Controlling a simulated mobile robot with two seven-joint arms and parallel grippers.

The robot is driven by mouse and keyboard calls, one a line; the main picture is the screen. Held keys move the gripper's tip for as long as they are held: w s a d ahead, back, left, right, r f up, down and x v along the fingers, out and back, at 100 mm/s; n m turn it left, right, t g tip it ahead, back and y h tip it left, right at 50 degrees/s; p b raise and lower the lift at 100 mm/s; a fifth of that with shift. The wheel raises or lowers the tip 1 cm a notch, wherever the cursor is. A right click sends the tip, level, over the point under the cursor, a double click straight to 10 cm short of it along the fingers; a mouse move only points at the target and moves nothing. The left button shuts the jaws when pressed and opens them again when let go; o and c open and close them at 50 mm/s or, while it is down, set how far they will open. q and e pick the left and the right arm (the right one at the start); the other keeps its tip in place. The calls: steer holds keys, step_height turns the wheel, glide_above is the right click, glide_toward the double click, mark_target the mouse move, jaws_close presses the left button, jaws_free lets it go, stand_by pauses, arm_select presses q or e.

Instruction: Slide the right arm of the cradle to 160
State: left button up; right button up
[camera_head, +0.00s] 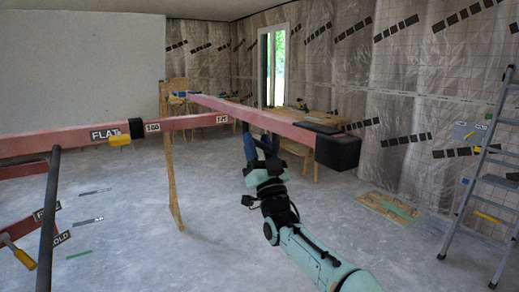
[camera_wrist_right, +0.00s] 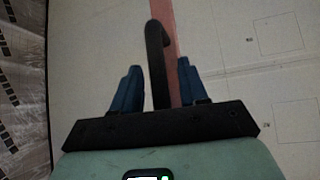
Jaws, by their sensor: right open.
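The red crossbar of the cradle (camera_head: 185,122) comes in from the left, with a FLAT plate, a 160 label (camera_head: 152,127) and a label that looks like 125 (camera_head: 222,119). The red right arm (camera_head: 270,122) lies across the crossbar's right end, close to that second label, and ends in a black block (camera_head: 338,151). My right gripper (camera_head: 262,143) is below this arm, its blue fingers pointing up. In the right wrist view the open fingers (camera_wrist_right: 158,85) stand either side of a black hooked bar (camera_wrist_right: 154,62), with the red arm (camera_wrist_right: 170,50) beyond. My left gripper is out of view.
A dark post (camera_head: 48,225) and a yellow-handled lever (camera_head: 20,252) stand at left. A stepladder (camera_head: 490,185) is at right. The floor between is mostly clear.

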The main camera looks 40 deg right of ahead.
steer(key=shift+s+a+f, duration=0.2)
steer(key=shift+s+f, duration=0.15)
steer(key=shift+f, duration=0.1)
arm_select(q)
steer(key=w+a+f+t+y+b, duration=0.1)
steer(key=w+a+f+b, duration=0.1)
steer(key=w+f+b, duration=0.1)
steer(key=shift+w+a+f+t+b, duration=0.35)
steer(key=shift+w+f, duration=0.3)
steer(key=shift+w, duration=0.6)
arm_select(e)
steer(key=v, duration=1.2)
